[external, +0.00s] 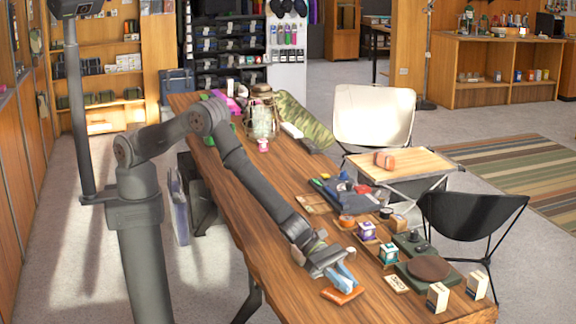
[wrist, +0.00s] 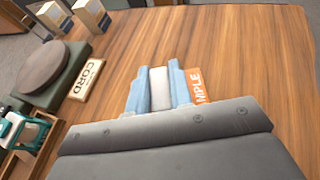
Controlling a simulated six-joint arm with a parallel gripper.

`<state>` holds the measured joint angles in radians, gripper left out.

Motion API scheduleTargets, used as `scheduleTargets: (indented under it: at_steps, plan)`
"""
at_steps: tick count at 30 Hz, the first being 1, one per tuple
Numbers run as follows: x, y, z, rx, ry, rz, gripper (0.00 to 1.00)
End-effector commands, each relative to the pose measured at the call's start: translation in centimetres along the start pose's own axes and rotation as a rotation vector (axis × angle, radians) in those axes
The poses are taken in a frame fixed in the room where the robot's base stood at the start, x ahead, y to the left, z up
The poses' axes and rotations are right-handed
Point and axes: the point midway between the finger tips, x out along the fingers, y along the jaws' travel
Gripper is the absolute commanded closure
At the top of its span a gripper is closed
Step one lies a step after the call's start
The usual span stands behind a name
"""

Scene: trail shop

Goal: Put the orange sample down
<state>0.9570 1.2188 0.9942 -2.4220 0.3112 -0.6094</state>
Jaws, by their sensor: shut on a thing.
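The orange sample (external: 343,295) is a flat orange piece at the near end of the wooden table, under my fingertips. In the wrist view its orange part (wrist: 199,86) with white letters "MPLE" shows beside the right finger; the rest is hidden. My gripper (external: 345,276) has light blue fingers and points down at the table. In the wrist view my gripper (wrist: 157,80) is shut with a pale grey-white piece between its fingers, which seems to belong to the sample. I cannot tell whether the sample touches the wood.
A tan "CORD" card (wrist: 87,80) lies left of the fingers in the wrist view. A green base with a brown round top (external: 430,269), small boxes (external: 438,297) and a teal spool (external: 389,253) stand nearby. Bare wood (wrist: 250,50) lies beyond and right of the fingers.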

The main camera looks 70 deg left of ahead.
Motion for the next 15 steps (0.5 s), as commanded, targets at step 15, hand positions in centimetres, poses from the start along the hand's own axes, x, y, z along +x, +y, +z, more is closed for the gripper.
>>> scheduleTargets:
  at_steps: [15]
  plan:
    - [0.33,-0.03,-0.70,0.001,-0.002,0.000,0.69]
